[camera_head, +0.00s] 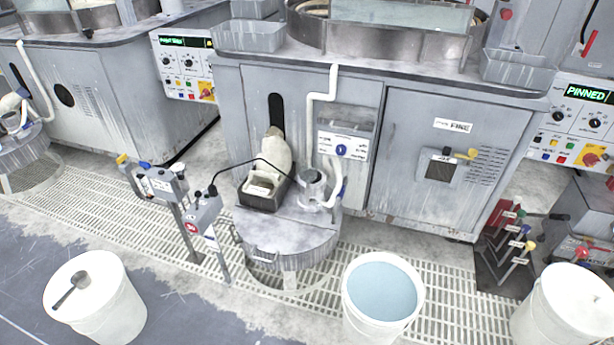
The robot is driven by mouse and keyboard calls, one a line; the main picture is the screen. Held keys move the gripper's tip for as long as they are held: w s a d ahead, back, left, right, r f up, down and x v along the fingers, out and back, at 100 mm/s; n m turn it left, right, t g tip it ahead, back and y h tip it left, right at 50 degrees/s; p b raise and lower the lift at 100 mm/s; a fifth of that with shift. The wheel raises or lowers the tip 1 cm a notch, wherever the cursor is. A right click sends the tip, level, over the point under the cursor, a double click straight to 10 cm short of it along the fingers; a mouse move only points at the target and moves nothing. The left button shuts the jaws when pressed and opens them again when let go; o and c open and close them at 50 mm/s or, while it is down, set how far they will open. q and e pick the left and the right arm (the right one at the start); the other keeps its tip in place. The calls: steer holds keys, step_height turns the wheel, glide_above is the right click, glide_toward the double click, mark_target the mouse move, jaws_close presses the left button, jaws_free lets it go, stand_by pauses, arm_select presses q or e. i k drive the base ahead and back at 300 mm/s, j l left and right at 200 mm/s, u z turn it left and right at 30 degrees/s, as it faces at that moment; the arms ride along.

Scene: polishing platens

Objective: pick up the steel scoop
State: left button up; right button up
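The steel scoop (81,280) lies on top of the white bucket (107,315) at the lower left. Its round cup is toward the upper right, and its dark handle (64,298) points down and left toward the bucket's rim. Neither of my grippers shows in the head view. Nothing covers the scoop.
A white bucket of bluish liquid (383,292) stands at lower centre, and another white bucket (566,306) at lower right. Two grey post-mounted boxes (203,216) stand behind the scoop's bucket, near a round grey drum (287,240). Dark floor lies left of the bucket.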

mark_target(81, 279)
steer(key=j+u, duration=0.1)
steer(key=u, duration=1.65)
